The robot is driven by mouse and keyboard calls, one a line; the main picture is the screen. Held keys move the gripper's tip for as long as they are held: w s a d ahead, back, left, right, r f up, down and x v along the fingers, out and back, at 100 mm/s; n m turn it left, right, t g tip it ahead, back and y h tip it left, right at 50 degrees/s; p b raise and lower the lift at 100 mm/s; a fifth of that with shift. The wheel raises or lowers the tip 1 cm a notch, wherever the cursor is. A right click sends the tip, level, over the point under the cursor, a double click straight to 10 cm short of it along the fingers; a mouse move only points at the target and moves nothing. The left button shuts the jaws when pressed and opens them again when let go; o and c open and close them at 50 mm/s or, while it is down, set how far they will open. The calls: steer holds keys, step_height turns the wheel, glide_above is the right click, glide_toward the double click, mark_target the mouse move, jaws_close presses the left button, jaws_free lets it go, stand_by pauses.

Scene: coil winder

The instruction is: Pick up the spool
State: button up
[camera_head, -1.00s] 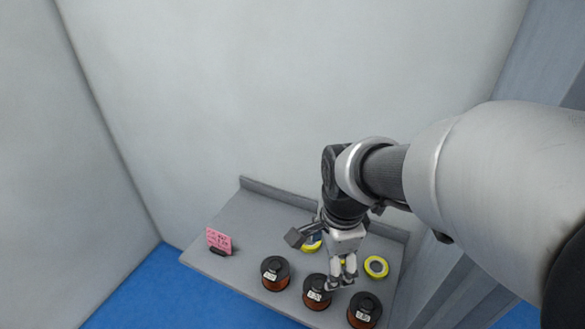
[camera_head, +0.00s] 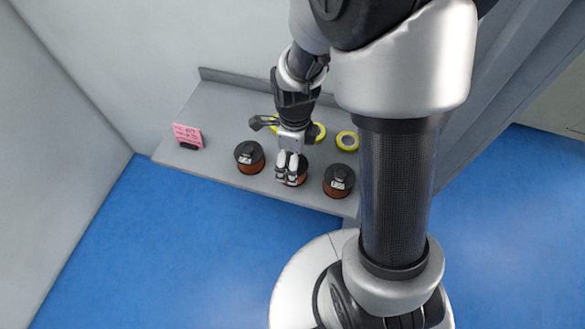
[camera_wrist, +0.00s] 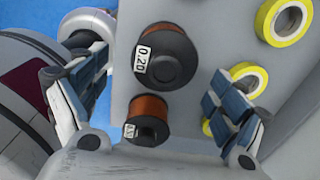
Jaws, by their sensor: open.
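Three dark-topped spools with copper-brown windings stand in a row near the shelf's front edge in the head view: a left spool (camera_head: 249,158), a middle spool (camera_head: 301,174) and a right spool (camera_head: 339,181). My gripper (camera_head: 287,178) points down at the middle spool and hides part of it. In the wrist view my gripper (camera_wrist: 155,90) is open, with one finger on each side of the picture. A spool labelled 0.20 (camera_wrist: 175,58) and another spool (camera_wrist: 146,127) show between the fingers. I cannot tell whether a finger touches either one.
The grey shelf (camera_head: 215,105) has a raised back edge. Yellow-rimmed rolls (camera_head: 347,141) lie behind the spools, partly hidden by my arm. A pink sign (camera_head: 187,135) stands at the left end. Blue floor (camera_head: 130,240) is open in front; a wall stands behind.

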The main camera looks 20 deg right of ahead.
steer(key=shift+w+f+b, duration=0.2)
steer(key=shift+f+b, duration=0.5)
steer(key=shift+f, duration=0.9)
steer(key=shift+w+f+b, duration=0.15)
steer(key=shift+f+b, duration=0.5)
steer(key=shift+f, duration=0.9)
steer(key=shift+r, duration=0.1)
steer(key=c, duration=1.7)
steer(key=shift+r, duration=0.1)
step_height(320, 180, up, 20)
steer(key=p, duration=0.7)
